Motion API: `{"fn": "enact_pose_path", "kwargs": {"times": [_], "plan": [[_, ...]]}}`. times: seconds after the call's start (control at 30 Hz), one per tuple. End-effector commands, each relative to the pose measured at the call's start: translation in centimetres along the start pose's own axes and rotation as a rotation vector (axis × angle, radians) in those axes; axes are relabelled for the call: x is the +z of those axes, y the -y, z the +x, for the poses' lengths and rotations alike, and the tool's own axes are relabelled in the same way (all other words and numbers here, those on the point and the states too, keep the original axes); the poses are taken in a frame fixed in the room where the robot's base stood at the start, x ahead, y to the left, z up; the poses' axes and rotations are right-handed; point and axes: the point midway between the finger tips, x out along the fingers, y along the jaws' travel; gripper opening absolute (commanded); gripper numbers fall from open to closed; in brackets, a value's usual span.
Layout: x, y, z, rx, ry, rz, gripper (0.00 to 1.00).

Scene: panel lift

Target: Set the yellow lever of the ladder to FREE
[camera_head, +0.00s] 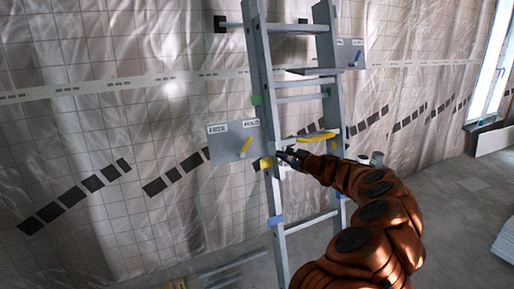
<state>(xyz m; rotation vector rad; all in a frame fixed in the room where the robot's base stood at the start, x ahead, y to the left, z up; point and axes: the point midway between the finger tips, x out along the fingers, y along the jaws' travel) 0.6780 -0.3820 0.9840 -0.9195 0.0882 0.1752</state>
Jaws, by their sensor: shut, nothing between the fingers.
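The ladder (262,75) stands upright against the wall. A grey plate (226,150) sticks out at its left side, with two small white labels along the top; the left one seems to read FREE and the right one HOLD. The yellow lever (245,147) on this plate tilts, its upper end leaning right toward the right label. My gripper (281,156) is shut and empty at the ladder's left rail, to the right of the lever and slightly lower. It is apart from the lever; whether it touches the ladder I cannot tell.
A yellow bar (316,137) crosses the ladder just above my gripper. A second plate (346,52) with a blue lever (357,58) is at the upper right. The tiled wall (110,130) is covered in clear film. Panels (505,236) lie at the right edge; the floor between is mostly clear.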

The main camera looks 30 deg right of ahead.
Motion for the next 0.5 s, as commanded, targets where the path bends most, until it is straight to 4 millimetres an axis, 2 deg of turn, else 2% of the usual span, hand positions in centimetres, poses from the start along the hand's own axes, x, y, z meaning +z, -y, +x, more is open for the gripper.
{"fn": "enact_pose_path", "kwargs": {"times": [0.17, 0.5], "plan": [[0.0, -0.1, 0.6, 0.002, 0.0, 0.0, 0.0], [0.0, -0.1, 3.8, 0.004, 0.0, -0.003, 0.0]]}}
